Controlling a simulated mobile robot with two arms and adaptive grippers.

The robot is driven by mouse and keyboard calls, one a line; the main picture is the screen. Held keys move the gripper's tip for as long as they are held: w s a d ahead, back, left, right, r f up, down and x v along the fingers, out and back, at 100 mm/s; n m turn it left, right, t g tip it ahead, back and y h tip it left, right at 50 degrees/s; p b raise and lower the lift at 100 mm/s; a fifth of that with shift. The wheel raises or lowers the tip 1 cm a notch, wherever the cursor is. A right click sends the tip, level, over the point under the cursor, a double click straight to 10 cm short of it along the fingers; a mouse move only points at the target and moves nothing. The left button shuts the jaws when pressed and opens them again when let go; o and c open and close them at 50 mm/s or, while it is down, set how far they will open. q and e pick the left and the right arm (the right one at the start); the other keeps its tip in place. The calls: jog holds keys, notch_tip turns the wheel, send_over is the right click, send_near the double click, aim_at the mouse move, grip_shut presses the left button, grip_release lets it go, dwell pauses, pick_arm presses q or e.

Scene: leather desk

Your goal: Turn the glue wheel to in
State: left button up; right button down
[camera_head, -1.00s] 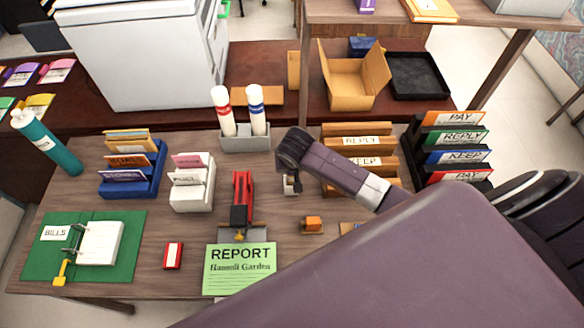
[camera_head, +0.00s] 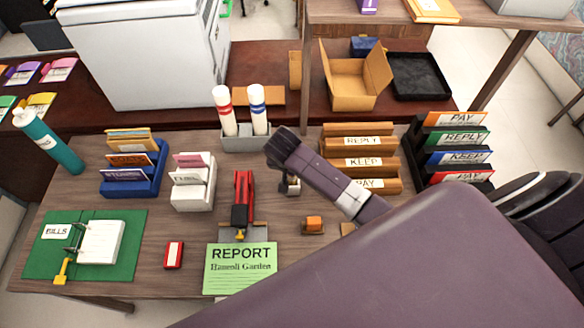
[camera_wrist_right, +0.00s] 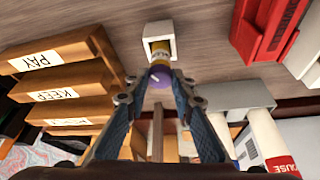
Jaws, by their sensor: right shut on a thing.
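The glue stick, with a yellow body (camera_wrist_right: 160,50), stands in a small white holder (camera_wrist_right: 158,32) in the right wrist view. Its purple wheel (camera_wrist_right: 160,75) faces the camera and bears a pale mark. My right gripper (camera_wrist_right: 158,84) has one finger on each side of the wheel and is shut on it. In the head view the white holder (camera_head: 293,188) shows on the desk beside the red stapler, partly hidden by my right wrist. The wheel is not clear there. My left gripper is not in view.
A red stapler (camera_head: 242,195) stands left of the holder. Wooden sorters labelled REPLY and KEEP (camera_head: 358,150) stand to the right. A grey stand (camera_head: 240,143) with two white tubes is behind. A green REPORT sheet (camera_head: 240,270) lies in front.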

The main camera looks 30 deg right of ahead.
jog(key=shift+w+m+h, duration=0.1)
jog(key=shift+m+h, duration=0.2)
jog(key=shift+m, duration=0.5)
dwell(1.2)
jog(key=c, duration=1.6)
grip_release()
jog(key=shift+r, duration=0.1)
jog(key=v, duration=1.2)
jog(key=shift+w, duration=0.15)
